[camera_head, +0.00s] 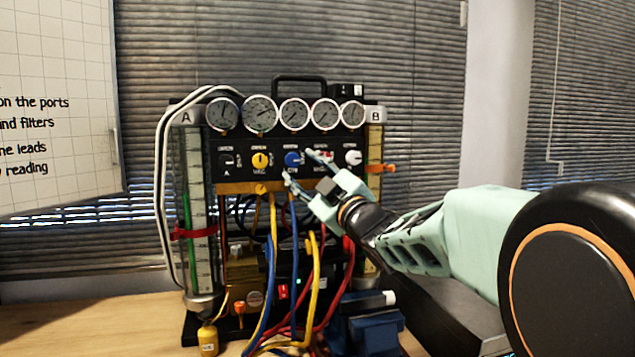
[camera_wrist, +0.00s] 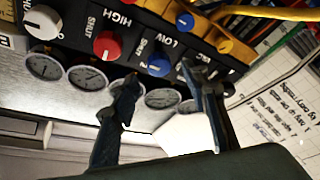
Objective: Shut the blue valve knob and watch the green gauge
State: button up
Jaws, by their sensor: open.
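The blue valve knob (camera_head: 292,158) is in the middle of the black panel's knob row. It also shows in the wrist view (camera_wrist: 159,66), between the two fingertips as pictured. My gripper (camera_head: 299,165) is open in front of the panel, one finger above right of the knob and one below it; the wrist view shows its fingers (camera_wrist: 162,80) spread. I cannot tell whether either finger touches the knob. White-faced dial gauges (camera_head: 294,114) line the rig's top; none looks green. A green column (camera_head: 188,205) shows in the clear tube at left.
A yellow knob (camera_head: 260,160) is left of the blue one. A red knob (camera_wrist: 107,44) and a white knob (camera_head: 353,157) are on its other side. Yellow, blue and red hoses (camera_head: 313,270) hang below the panel. The wooden table (camera_head: 90,325) is clear at left.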

jog(key=v, duration=0.7)
jog(key=shift+w, duration=0.1)
